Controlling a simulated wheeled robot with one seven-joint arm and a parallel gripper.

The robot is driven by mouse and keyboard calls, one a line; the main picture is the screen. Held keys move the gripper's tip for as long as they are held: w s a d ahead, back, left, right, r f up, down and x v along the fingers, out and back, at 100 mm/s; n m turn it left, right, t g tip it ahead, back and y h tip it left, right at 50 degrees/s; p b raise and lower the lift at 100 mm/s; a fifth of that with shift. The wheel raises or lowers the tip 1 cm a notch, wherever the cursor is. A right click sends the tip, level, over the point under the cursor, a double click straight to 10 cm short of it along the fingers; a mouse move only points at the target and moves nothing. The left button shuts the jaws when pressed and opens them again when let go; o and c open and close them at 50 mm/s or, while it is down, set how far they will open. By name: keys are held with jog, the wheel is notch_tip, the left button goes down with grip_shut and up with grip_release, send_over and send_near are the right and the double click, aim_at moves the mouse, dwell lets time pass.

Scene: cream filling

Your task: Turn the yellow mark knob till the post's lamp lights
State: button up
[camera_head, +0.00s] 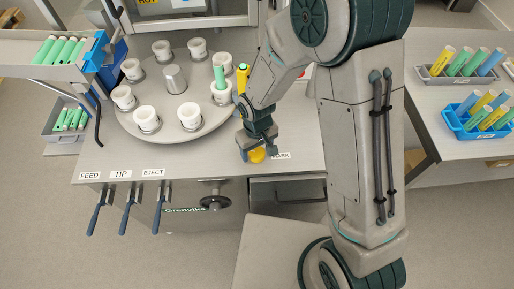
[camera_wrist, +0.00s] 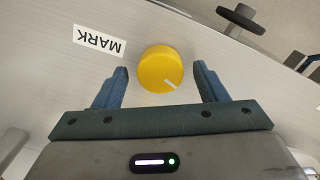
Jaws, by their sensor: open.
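The yellow mark knob (camera_wrist: 160,69) sits on the grey machine top beside a MARK label (camera_wrist: 98,41). It is round, with a white line on its face that points to the lower right in the wrist view. In the head view the knob (camera_head: 257,155) shows just below my gripper (camera_head: 258,146). In the wrist view my gripper (camera_wrist: 163,84) is open, with one blue finger on each side of the knob and a gap visible at both. A post with a yellow body (camera_head: 242,78) stands behind my arm, partly hidden; I cannot tell whether its lamp is lit.
A round turntable (camera_head: 180,128) with several white cups stands left of my arm. FEED, TIP and EJECT levers (camera_head: 128,212) and a black handwheel (camera_head: 216,203) are on the front edge. Racks of coloured tubes stand at left and on the right table (camera_head: 430,120).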

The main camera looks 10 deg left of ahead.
aim_at(257, 152)
notch_tip(257, 152, up, 14)
jog(key=b, duration=0.1)
dwell(0.5)
dwell(0.5)
jog(key=s+d+r+m+t, duration=0.1)
jog(key=s+d+r+m, duration=0.1)
jog(key=d, duration=0.5)
jog(key=s+d+r+m+t, duration=0.1)
jog(key=s+d+r+m, duration=0.2)
jog(key=d+r, duration=0.2)
jog(key=s+d+r+m+t, duration=0.1)
jog(key=s+d+r+m, duration=0.2)
jog(key=d, duration=0.7)
jog(key=shift+d+r+t, duration=0.2)
jog(key=shift+d+t, duration=0.15)
jog(key=shift+t, duration=0.05)
dwell(1.8)
